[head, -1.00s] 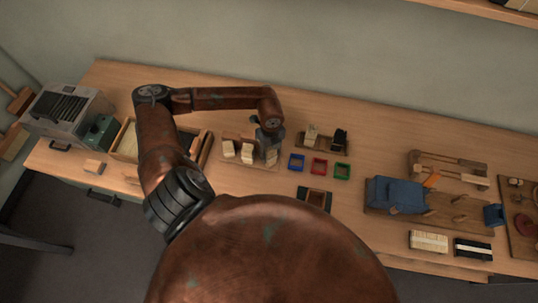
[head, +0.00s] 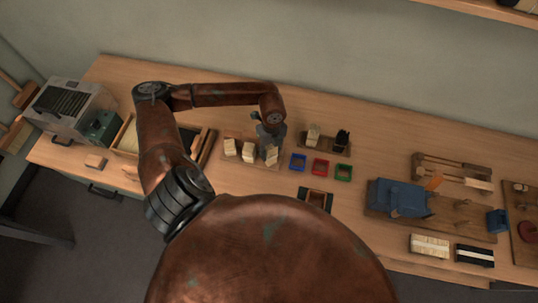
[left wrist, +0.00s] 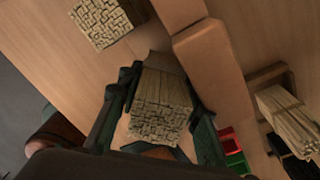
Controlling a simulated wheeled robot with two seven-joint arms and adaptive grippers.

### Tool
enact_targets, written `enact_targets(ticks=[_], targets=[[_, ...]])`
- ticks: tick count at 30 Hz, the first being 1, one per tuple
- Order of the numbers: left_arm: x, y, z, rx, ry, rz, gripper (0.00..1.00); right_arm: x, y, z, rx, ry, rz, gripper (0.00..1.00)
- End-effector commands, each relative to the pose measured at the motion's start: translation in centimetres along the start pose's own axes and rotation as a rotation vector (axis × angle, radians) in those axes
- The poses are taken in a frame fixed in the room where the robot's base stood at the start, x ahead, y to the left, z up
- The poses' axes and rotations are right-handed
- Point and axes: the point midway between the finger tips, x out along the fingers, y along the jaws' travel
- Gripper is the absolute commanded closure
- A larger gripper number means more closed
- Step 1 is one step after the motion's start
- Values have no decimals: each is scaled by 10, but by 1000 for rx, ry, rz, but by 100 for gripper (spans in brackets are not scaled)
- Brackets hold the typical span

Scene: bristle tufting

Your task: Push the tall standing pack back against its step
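My left gripper (head: 270,139) reaches down over the rightmost of three pale packs on a wooden board (head: 232,161) left of the table's middle. This pack (head: 271,156) stands upright, its end-grain top facing the camera in the left wrist view (left wrist: 160,110). The gripper's two dark fingers (left wrist: 162,100) straddle the pack, open, with a narrow gap on its left; contact on its right is unclear. A smooth brown block, apparently the step (left wrist: 212,65), lies just beyond the pack. Their contact is hidden. My right gripper is not in view.
Two other packs (head: 231,147) (head: 248,152) stand to the left. Blue (head: 298,163), red (head: 320,167) and green (head: 343,172) trays sit to the right. Another board (head: 325,146) holds a pale bundle and a black one behind them. A blue machine (head: 398,197) stands farther right.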

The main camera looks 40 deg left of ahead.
Motion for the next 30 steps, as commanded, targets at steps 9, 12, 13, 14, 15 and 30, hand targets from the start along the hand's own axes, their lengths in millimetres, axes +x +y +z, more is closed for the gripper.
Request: enact_targets(ticks=[9,12,13,14,15,30], targets=[[-63,-8,6,-12,-31,-50,48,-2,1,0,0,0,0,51],[-69,-4,2,-7,-27,-42,48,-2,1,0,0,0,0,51],[-70,-3,0,-6,-25,-41,48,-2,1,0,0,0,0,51],[-71,-3,-1,-5,-23,-39,48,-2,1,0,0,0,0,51],[-72,-2,-2,-4,-22,-37,48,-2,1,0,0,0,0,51],[-70,1,-6,6,-15,-26,48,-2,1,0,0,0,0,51]])
